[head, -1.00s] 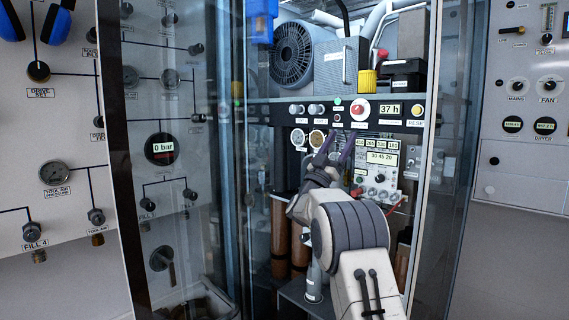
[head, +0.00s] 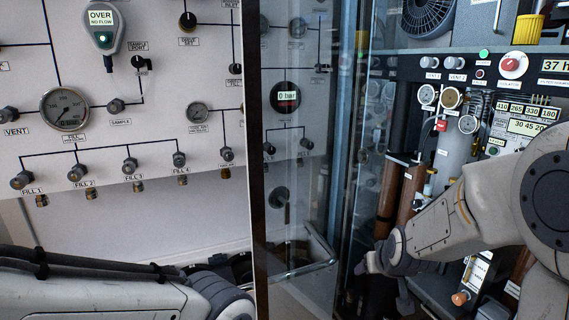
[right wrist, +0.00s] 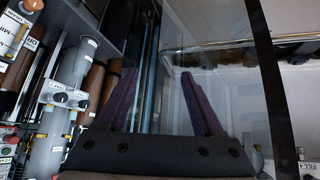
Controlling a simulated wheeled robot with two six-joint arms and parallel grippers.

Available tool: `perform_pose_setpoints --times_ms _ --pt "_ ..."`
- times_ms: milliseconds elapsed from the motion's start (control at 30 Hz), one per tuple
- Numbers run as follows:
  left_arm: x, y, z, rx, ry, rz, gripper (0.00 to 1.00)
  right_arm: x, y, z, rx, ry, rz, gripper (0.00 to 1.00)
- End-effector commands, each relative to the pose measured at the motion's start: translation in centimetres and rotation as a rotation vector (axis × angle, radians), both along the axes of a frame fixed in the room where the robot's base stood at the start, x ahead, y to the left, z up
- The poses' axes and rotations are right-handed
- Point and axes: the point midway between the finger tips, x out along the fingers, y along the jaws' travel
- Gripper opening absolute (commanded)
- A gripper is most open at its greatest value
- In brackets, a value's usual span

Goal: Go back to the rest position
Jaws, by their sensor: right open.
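My right arm comes in from the right in the head view, bent across the open cabinet. Its wrist (head: 385,258) is low in front of the brown cylinders, and its fingertips are hard to make out there. In the right wrist view my right gripper (right wrist: 158,95) has its two purple fingers spread apart with nothing between them, pointing toward the glass door. My left arm (head: 110,295) lies along the bottom left of the head view. Its gripper is out of frame.
A framed glass door (head: 300,170) stands just left of my right wrist, with a metal rail (head: 300,268) behind it. Brown cylinders (head: 412,195), gauges (head: 450,97) and a red button (head: 513,65) are in the cabinet. The fill panel (head: 120,140) with valves is on the left wall.

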Motion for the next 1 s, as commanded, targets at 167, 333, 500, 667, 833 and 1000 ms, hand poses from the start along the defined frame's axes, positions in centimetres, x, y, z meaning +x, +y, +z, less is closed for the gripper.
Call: perform_pose_setpoints --times_ms 167,333,500,667,833,1000 --pt "0.0 0.0 0.0 0.000 0.000 0.000 0.70 -8.3 1.6 -3.8 0.027 0.246 0.014 0.68" --pt "0.0 0.0 0.0 0.000 0.000 0.000 0.70 -15.3 2.1 -6.0 0.028 0.441 0.011 0.68" --pt "0.0 0.0 0.0 0.000 0.000 0.000 0.70 -17.7 6.5 -4.7 0.005 0.492 0.153 0.68" --pt "0.0 0.0 0.0 0.000 0.000 0.000 0.70 -20.4 10.1 -3.4 -0.022 0.533 0.297 0.68" --pt "0.0 0.0 0.0 0.000 0.000 0.000 0.70 -23.8 13.2 -2.0 -0.053 0.576 0.444 0.68" --pt "0.0 0.0 0.0 0.000 0.000 0.000 0.70 -27.4 15.2 -0.8 -0.087 0.616 0.583 0.68"
